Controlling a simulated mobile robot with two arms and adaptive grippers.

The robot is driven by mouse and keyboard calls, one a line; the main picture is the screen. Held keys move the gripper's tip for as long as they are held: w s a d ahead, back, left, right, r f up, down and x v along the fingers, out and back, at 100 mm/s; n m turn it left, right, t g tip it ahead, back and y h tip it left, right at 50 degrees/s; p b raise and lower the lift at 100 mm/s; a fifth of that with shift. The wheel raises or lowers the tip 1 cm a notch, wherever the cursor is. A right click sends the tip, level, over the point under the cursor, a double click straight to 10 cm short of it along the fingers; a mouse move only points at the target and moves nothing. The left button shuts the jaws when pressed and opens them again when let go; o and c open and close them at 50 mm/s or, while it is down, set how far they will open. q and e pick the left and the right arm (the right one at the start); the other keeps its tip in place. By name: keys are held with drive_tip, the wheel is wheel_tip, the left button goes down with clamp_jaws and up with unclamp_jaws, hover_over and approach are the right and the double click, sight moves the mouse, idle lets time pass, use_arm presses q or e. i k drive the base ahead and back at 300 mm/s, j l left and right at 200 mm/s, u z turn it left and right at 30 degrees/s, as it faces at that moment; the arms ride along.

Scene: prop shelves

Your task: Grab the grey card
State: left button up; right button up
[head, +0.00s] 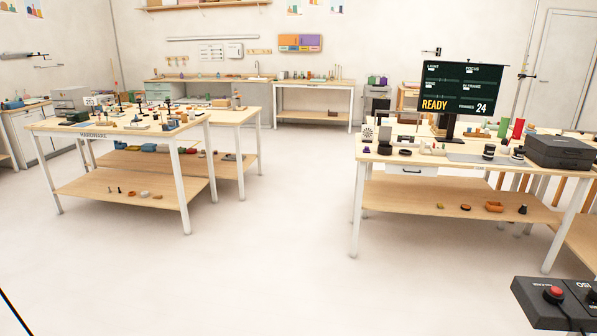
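I cannot pick out the grey card for certain. A flat grey rectangle (468,158) lies on the right table (400,159), in front of the monitor; I cannot tell whether it is the card or a mat. A small checkered panel (367,134) stands at that table's left end. Neither of my grippers is in view.
The monitor (461,88) reads READY and 24. A black case (560,151) sits at the right table's right end. A control box with a red button (555,294) is close at lower right. The HARDWARE table (85,127) stands left. Open floor (280,220) lies between the tables.

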sight(386, 132)
drive_tip(key=i+j+z, duration=0.1)
drive_tip(key=i, duration=0.45)
drive_tip(key=i+j, duration=0.25)
drive_tip(key=i, duration=0.3)
drive_tip(key=i+l, duration=0.15)
drive_tip(key=i, duration=0.95)
drive_tip(key=i+l+z, duration=0.1)
drive_tip(key=i, duration=1)
drive_tip(key=l, duration=0.1)
